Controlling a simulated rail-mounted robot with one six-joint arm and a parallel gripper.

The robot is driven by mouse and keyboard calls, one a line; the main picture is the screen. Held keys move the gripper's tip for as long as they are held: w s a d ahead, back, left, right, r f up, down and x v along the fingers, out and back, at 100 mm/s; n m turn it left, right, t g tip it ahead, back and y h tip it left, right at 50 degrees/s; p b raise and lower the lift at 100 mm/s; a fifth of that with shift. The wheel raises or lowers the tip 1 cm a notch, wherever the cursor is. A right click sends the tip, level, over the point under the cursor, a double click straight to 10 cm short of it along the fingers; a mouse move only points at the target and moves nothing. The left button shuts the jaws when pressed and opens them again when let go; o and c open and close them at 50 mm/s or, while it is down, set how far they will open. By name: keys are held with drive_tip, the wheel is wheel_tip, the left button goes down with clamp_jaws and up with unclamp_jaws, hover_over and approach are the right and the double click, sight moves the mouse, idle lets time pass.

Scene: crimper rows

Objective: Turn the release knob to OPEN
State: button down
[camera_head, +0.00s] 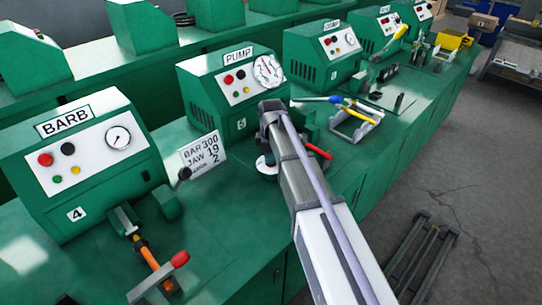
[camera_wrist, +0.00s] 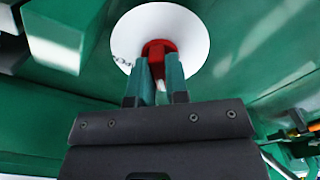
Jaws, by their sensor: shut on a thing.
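The release knob is a red knob (camera_wrist: 156,50) in front of a round white disc (camera_wrist: 190,22) in the wrist view. My gripper (camera_wrist: 159,72) has its two green-grey fingers on either side of the knob and is shut on it. A small white mark shows on the red part between the fingers. No OPEN lettering is readable on the disc; only faint marks show at its left rim. In the head view my arm covers most of this spot, and a bit of the white disc (camera_head: 263,170) shows beside it, in front of the PUMP box (camera_head: 235,85).
The BARB box (camera_head: 75,160) stands at left, with an orange tool and red-tipped handle (camera_head: 180,259) before it. A red-handled lever (camera_head: 318,151) and a stand with tools (camera_head: 355,122) lie right of my arm.

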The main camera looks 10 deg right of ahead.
drive_tip(key=m, duration=0.3)
drive_tip(key=shift+m, duration=0.4)
drive_tip(key=m, duration=0.4)
drive_tip(key=shift+m, duration=0.3)
drive_tip(key=m, duration=0.4)
drive_tip(key=shift+m, duration=2.3)
drive_tip(key=c, duration=1.1)
unclamp_jaws()
drive_tip(key=shift+r, duration=0.1)
